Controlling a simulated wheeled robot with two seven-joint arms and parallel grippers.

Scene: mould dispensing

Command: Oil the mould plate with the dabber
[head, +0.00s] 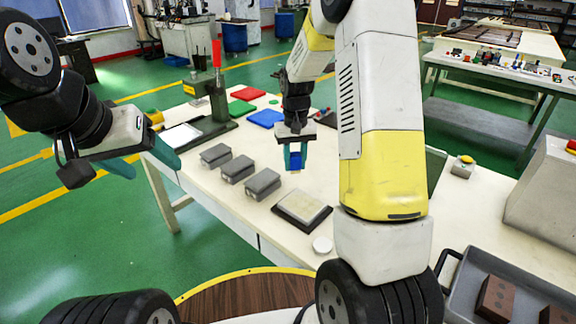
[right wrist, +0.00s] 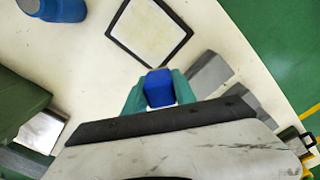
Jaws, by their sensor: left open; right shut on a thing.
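The mould plate (head: 302,206) lies flat on the white table, a cream surface in a dark frame. It also shows at the top of the right wrist view (right wrist: 150,33). My right gripper (head: 296,158) is shut on the dabber (head: 295,160), whose blue body shows between the teal fingers in the right wrist view (right wrist: 159,88). In the head view it hangs just behind the plate; in the right wrist view it is off the plate's edge. Its exact height is unclear. My left gripper (head: 151,163) is open and empty, left of the table.
Grey blocks (head: 237,168) stand in a row left of the plate. A press with a red handle (head: 217,92) and coloured pieces (head: 266,118) are further back. A white disc (head: 322,245) lies near the front edge. A blue container (right wrist: 55,8) and a green object (right wrist: 18,103) stand nearby.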

